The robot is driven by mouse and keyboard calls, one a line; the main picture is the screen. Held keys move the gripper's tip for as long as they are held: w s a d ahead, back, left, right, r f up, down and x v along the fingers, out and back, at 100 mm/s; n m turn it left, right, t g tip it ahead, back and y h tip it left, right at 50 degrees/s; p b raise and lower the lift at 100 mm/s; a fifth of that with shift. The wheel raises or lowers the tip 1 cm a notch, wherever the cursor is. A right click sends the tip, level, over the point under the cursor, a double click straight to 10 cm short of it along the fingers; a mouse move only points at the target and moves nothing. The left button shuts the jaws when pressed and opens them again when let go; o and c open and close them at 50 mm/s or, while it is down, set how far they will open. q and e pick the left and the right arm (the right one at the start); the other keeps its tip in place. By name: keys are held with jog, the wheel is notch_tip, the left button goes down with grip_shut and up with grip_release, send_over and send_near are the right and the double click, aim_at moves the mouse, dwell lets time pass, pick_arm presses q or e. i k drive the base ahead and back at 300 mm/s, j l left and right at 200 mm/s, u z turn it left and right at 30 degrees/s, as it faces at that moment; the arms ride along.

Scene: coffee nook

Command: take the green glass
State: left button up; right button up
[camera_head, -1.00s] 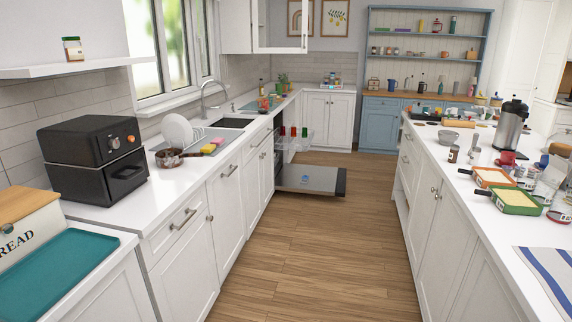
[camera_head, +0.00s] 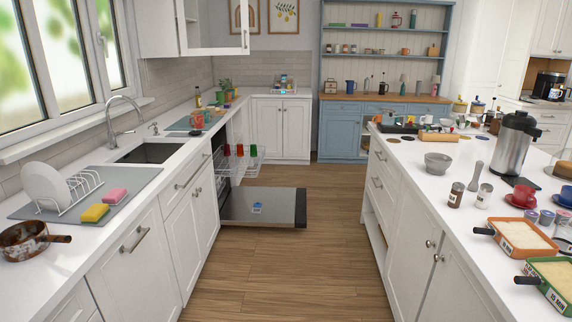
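The green glass (camera_head: 253,151) stands in the pulled-out upper rack (camera_head: 236,166) of the open dishwasher, at the right end of a short row. Next to it on the left is a red glass (camera_head: 240,150), and a second reddish glass (camera_head: 226,150) stands further left. The glasses are small in this view, so their exact fit in the rack is hard to see. Neither of my grippers is in view.
The dishwasher door (camera_head: 262,207) lies folded down across part of the aisle. The wooden floor (camera_head: 300,265) is clear in front of it. The sink counter runs along the left; a crowded island counter (camera_head: 420,185) bounds the right.

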aim_at(253, 148)
jog(key=i, duration=1.85)
jog(key=i+l+u, duration=0.1)
jog(key=i+u, duration=0.15)
jog(key=i, duration=0.25)
jog(key=i+l+u, duration=0.25)
jog(key=i, duration=0.25)
jog(key=i+l+u, duration=0.25)
jog(key=i, duration=0.25)
jog(key=i+l+u, duration=0.25)
jog(key=i, duration=0.25)
